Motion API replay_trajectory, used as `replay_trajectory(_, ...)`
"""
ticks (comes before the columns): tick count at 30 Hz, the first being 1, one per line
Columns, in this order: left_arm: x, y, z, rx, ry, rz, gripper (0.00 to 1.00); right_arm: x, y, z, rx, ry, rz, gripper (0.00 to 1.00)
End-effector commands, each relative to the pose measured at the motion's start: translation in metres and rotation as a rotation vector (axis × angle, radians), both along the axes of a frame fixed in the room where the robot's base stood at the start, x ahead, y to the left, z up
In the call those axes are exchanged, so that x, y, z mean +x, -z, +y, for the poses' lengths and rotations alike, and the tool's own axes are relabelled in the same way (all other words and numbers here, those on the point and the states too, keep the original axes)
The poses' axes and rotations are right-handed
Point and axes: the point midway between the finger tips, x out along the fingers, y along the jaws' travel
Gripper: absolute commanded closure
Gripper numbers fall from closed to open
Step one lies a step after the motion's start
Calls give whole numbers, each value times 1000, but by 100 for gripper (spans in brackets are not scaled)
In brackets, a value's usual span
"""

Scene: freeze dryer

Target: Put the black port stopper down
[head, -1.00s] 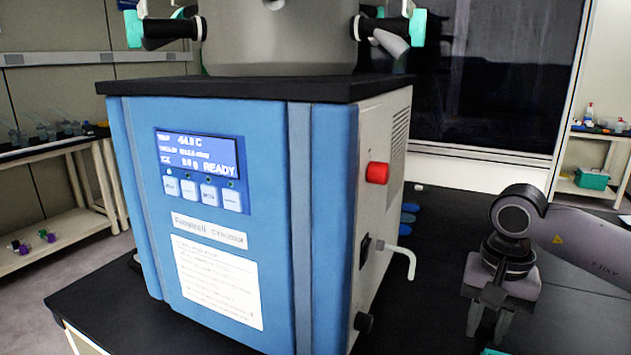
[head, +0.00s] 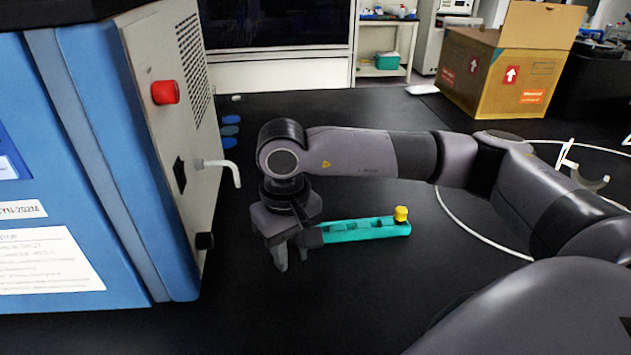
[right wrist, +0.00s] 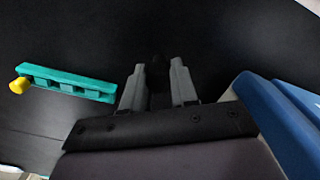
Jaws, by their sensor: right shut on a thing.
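My right gripper (head: 290,258) points down over the black bench, just right of the blue dryer. In the right wrist view its two grey fingers (right wrist: 159,88) are shut on a dark thing, the black port stopper (right wrist: 160,74), which is hard to make out against the black bench. In the head view the stopper cannot be told apart from the fingers. A teal rack (head: 372,231) lies right of the gripper, with a yellow stopper (head: 401,213) at its far end; the rack also shows in the right wrist view (right wrist: 80,83). My left gripper is not in view.
A cardboard box (head: 500,80) stands at the back right. The front bench is clear.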

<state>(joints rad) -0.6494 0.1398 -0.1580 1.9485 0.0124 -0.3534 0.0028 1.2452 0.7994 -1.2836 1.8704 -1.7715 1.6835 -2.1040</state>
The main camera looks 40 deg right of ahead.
Motion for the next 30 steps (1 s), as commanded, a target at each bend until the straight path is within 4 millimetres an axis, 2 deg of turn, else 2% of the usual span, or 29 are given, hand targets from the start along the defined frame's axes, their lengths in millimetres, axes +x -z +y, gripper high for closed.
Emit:
replay_trajectory(5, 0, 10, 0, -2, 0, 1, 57, 22, -9, -26, 0, 106, -4, 100)
replay_trajectory(9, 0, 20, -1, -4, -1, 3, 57, 45, -26, -61, 1, 248, -5, 100)
replay_trajectory(15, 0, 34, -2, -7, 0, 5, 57, 68, -59, -115, 3, 466, -5, 100)
replay_trajectory(21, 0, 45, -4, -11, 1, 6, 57, 75, -91, -164, 3, 669, -3, 100)
replay_trajectory(24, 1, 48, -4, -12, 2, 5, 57, 75, -104, -183, 3, 743, -2, 100)
replay_trajectory(30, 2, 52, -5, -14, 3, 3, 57, 72, -115, -202, 1, 823, 1, 100)
